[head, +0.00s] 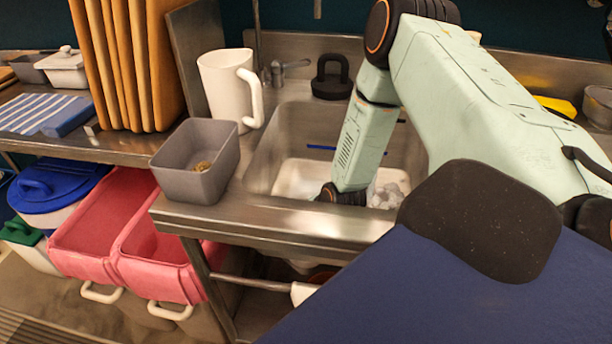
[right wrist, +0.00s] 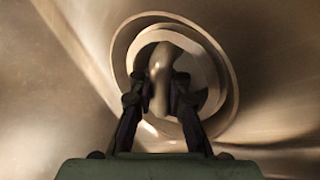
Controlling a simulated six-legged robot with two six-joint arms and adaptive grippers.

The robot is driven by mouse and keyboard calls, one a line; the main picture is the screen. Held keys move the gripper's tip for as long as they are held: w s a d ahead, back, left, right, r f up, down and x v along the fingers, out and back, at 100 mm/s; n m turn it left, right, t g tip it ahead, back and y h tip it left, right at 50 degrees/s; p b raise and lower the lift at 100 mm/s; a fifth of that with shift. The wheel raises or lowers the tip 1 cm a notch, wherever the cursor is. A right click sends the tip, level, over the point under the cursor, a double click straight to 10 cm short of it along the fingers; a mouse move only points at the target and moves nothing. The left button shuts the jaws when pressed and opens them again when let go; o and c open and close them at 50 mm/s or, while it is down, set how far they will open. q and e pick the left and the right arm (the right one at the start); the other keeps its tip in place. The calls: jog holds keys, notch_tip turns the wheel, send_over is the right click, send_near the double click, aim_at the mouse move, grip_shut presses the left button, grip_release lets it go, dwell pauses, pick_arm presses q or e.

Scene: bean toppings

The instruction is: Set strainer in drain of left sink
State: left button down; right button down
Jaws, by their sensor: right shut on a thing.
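In the right wrist view my right gripper (right wrist: 157,92) is shut on the upright metal knob of the strainer (right wrist: 159,66). The strainer's round rim surrounds the fingertips. A wider metal ring, the drain (right wrist: 118,44), shows around the strainer and slightly off-centre from it. I cannot tell whether the strainer sits fully down in the drain or just above it. In the head view my right arm reaches down into the steel sink (head: 266,150); its fingers, the strainer and the drain are hidden there. My left gripper is not in view.
A white pale tray (head: 298,178), a blue stick (head: 322,147) and greyish lumps (head: 387,195) lie in the sink area. A grey square container (head: 190,185) and white pitcher (head: 222,92) stand left of it. A black ring-handled object (head: 331,88) stands behind.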

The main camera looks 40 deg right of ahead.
jog(key=shift+f, duration=0.1)
jog(key=c, duration=1.2)
grip_release()
jog(key=shift+s, duration=0.1)
notch_tip(320, 180, up, 9)
jog(key=shift+r, duration=0.55)
